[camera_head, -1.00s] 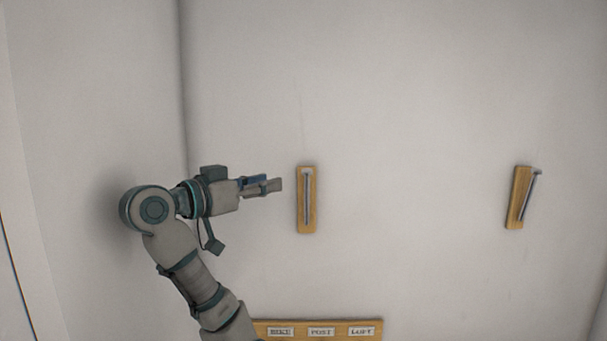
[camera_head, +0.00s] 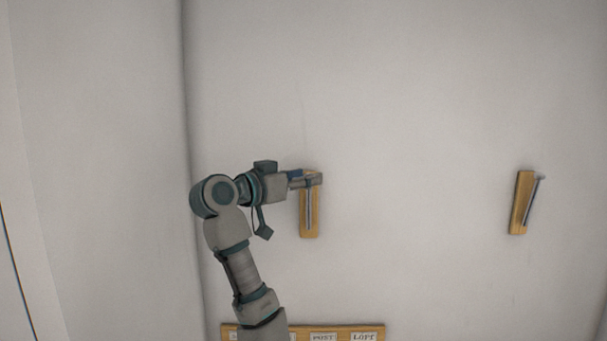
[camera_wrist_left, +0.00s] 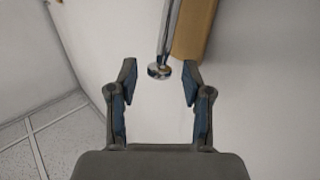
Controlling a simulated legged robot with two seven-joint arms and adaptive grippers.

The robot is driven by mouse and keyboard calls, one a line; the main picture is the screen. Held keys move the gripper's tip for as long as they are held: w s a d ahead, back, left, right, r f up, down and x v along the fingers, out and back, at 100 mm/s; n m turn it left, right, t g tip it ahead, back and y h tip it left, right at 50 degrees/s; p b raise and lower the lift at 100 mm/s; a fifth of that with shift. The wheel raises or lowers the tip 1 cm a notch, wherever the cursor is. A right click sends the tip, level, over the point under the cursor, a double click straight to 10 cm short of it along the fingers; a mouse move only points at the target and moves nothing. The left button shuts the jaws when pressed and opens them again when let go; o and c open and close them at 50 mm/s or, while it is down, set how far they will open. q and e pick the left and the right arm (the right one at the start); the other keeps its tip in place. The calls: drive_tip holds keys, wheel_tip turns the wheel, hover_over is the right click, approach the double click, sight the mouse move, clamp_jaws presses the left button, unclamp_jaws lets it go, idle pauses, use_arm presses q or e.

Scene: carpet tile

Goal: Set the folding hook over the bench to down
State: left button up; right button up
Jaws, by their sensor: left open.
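Two metal folding hooks on wooden plates are on the wall in the head view. The left hook (camera_head: 309,212) lies along its plate (camera_head: 304,228), its upper end hidden behind my left gripper (camera_head: 319,180). The right hook (camera_head: 532,200) stands out from its plate (camera_head: 520,203) at the top. No bench shows, so I cannot tell which hook is over it. In the left wrist view, my left gripper (camera_wrist_left: 159,80) is open, and a hook's round knob (camera_wrist_left: 159,71) sits between its fingertips without visible contact. My right gripper is not in view.
Bare wall lies between the two hooks. A wall corner runs down on the left, close to my left arm.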

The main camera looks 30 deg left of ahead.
use_arm(q)
drive_tip(key=shift+a, duration=0.1)
clamp_jaws()
drive_tip(key=shift+s+f, duration=0.1)
drive_tip(key=shift+s, duration=0.05)
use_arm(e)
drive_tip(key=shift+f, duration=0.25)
